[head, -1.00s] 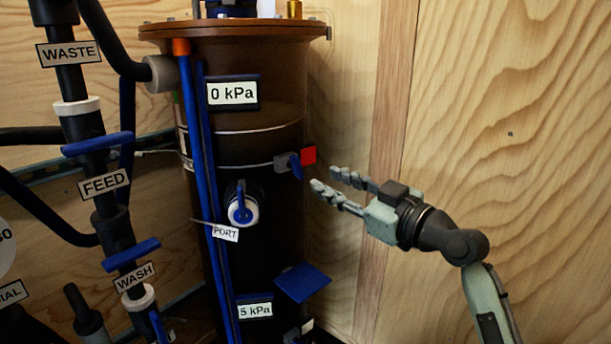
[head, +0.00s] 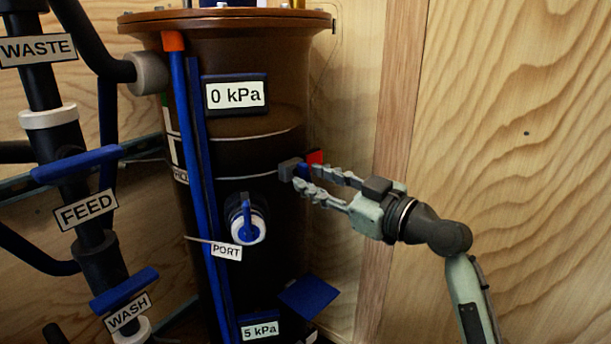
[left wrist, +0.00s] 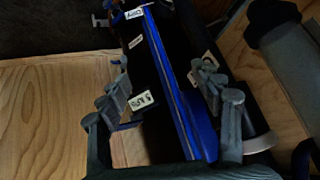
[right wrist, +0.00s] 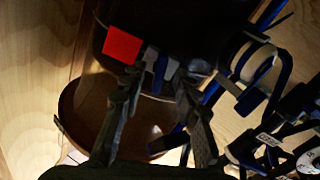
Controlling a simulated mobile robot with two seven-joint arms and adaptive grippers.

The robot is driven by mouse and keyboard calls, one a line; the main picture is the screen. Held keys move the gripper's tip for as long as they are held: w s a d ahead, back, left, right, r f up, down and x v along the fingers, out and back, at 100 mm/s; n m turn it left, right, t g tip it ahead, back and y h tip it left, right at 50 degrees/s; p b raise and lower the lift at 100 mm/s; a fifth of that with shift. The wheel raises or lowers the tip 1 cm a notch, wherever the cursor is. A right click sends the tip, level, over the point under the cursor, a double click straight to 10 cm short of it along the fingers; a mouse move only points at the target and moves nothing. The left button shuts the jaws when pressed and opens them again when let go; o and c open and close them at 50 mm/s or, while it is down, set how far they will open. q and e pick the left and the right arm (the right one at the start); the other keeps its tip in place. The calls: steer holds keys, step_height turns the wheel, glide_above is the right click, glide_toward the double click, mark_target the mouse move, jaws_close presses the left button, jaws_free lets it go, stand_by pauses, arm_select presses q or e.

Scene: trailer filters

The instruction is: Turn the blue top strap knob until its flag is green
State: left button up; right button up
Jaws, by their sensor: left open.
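The blue top strap knob (head: 303,171) sits on a grey block at the right side of the dark filter vessel. Its flag (head: 316,157) is red; the flag also shows red in the right wrist view (right wrist: 122,45). My right gripper (head: 308,178) is at the knob, its two fingers apart. In the right wrist view the blue knob (right wrist: 160,67) shows between the fingertips; whether they touch it cannot be told. My left gripper (left wrist: 163,88) is open and empty in front of the vessel's blue pipes; it is not in the head view.
The vessel (head: 250,140) carries a 0 kPa display (head: 236,95), a blue-handled port valve (head: 246,220) and a lower blue panel (head: 308,296). Pipes with FEED and WASH labels stand at left. The wooden wall (head: 500,150) at right is clear.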

arm_select(q)
steer(key=shift+w+a, duration=0.1)
arm_select(e)
jaws_close()
stand_by(0.3)
arm_select(q)
steer(key=s+a+f+n+g+y+p, duration=0.1)
steer(key=s+a+f+g+y+p, duration=0.2)
steer(key=s+a, duration=0.4)
arm_select(e)
steer(key=m, duration=0.2)
steer(key=shift+r+m+b, duration=0.2)
steer(key=shift+m+b, duration=0.1)
steer(key=shift+b, duration=0.05)
arm_select(q)
step_height(320, 180, down, 6)
steer(key=w+d+g+h+p, duration=0.1)
steer(key=p, duration=0.1)
steer(key=shift+w+d+f+g, duration=0.15)
steer(key=shift+d+g, duration=0.05)
steer(key=shift+g, duration=0.1)
arm_select(e)
steer(key=shift+f+m, duration=0.1)
steer(key=shift+m, duration=1.6)
